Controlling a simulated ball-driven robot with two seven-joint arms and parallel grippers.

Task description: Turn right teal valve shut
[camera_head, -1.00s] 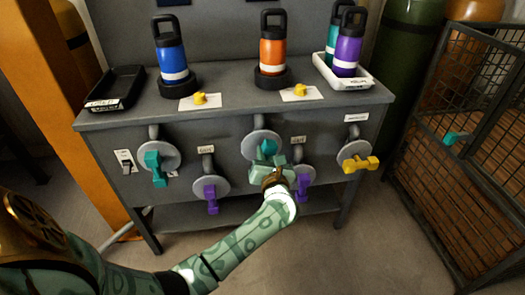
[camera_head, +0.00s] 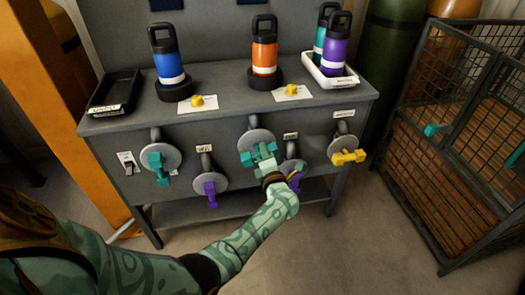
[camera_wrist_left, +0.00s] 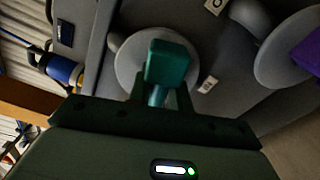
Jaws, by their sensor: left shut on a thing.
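The right teal valve has a round grey plate (camera_head: 256,138) on the middle of the bench front. Its teal handle (camera_head: 246,159) is partly covered by my left gripper (camera_head: 262,156), which is shut on it. In the left wrist view the teal handle (camera_wrist_left: 168,65) sits between the fingers of my left gripper (camera_wrist_left: 160,98), in front of the grey plate. The handle's exact angle is hard to tell. Another teal valve (camera_head: 158,161) is at the left, its handle hanging down. My right gripper is not in view.
Purple valves (camera_head: 209,190) sit low on either side, the right one partly behind my left arm. A yellow valve (camera_head: 347,157) is at the right. Blue (camera_head: 168,60) and orange (camera_head: 264,55) bottles stand on the bench top. A wire cage (camera_head: 450,150) stands at the right.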

